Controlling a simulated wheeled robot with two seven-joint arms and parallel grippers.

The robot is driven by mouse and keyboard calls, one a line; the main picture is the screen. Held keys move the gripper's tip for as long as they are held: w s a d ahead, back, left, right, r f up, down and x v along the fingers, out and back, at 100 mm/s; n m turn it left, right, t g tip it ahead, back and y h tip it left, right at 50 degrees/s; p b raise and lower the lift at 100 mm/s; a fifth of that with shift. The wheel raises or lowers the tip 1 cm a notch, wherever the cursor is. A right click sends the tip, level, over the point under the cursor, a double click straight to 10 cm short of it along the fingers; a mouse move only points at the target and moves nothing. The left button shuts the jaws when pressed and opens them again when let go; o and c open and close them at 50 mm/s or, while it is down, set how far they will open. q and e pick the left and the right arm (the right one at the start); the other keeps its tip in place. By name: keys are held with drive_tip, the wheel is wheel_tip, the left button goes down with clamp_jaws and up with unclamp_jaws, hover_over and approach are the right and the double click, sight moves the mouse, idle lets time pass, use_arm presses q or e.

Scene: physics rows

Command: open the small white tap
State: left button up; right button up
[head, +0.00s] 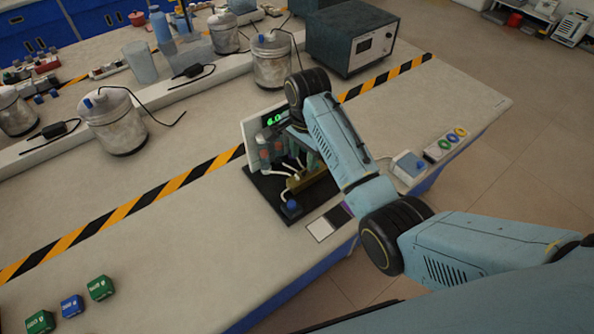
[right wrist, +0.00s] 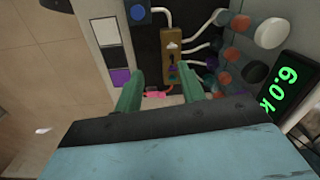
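In the right wrist view a brass block (right wrist: 183,47) bears a small white tap (right wrist: 172,46), with dark, purple and green small parts below it. White tubes run from the block to several round knobs, among them a larger white knob (right wrist: 270,33) and an orange one (right wrist: 240,23). My right gripper (right wrist: 160,92) is open, its two green fingers apart below the block. A pink-red piece (right wrist: 155,95) shows between the fingertips; I cannot tell whether they touch it. In the head view my right arm hides much of the brass block (head: 312,179). My left gripper is not in view.
A green-lit display reading 6.0 (head: 274,119) stands close to my right gripper. A blue knob (head: 291,207) is on the black base. A dark grey box (head: 350,42) and metal canisters (head: 271,60) stand behind. The left front bench is mostly clear.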

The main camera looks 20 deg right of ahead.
sight(297, 176)
wheel_tip(297, 176, up, 3)
drive_tip(key=w+m, duration=0.2)
drive_tip(key=w, duration=0.1)
drive_tip(key=f, duration=0.4)
drive_tip(key=f+b, duration=0.1)
drive_tip(key=f, duration=0.3)
drive_tip(key=f+b, duration=0.1)
drive_tip(key=f, duration=0.3)
drive_tip(key=shift+s+a+f, duration=0.2)
drive_tip(key=shift+a+f, duration=0.15)
drive_tip(key=shift+a, duration=0.05)
